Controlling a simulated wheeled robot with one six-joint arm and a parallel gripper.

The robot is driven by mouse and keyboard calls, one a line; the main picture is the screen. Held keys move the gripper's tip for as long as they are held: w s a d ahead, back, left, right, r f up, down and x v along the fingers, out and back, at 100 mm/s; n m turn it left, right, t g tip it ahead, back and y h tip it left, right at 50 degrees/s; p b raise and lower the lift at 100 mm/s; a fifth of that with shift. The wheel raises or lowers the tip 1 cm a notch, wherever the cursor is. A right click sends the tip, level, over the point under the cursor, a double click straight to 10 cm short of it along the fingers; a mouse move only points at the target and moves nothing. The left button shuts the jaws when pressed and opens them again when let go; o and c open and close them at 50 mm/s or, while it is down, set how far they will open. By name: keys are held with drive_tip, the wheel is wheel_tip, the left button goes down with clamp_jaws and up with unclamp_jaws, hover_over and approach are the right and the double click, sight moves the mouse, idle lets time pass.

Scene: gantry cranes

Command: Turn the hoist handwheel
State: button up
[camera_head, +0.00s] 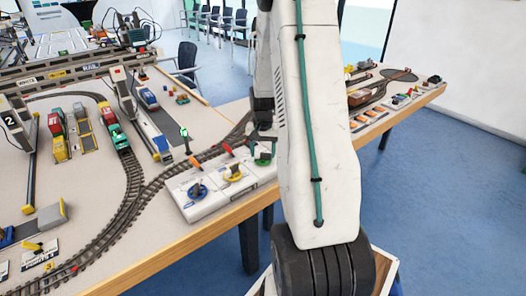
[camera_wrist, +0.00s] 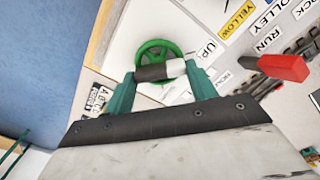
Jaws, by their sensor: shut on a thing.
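The green handwheel (camera_wrist: 160,52) is in the upper middle of the wrist view, next to an "UP" label on a white panel. My gripper (camera_wrist: 161,70) is shut at the near side of this wheel, on a dark and white crosspiece that spans the gap between its fingers and hides part of the wheel. In the head view, the green handwheel (camera_head: 263,161) sits at the right end of the white control box (camera_head: 210,204), partly hidden under my gripper (camera_head: 262,142).
A red lever (camera_wrist: 284,67) is right of my gripper in the wrist view. Model track (camera_head: 130,205) runs behind the box. The table's wooden edge (camera_head: 215,237) lies in front.

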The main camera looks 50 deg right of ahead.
drive_tip(key=shift+n, duration=0.3)
idle(0.4)
drive_tip(key=o, duration=1)
drive_tip(key=shift+r, duration=0.1)
wheel_tip(320, 180, up, 8)
drive_tip(key=shift+f, duration=0.15)
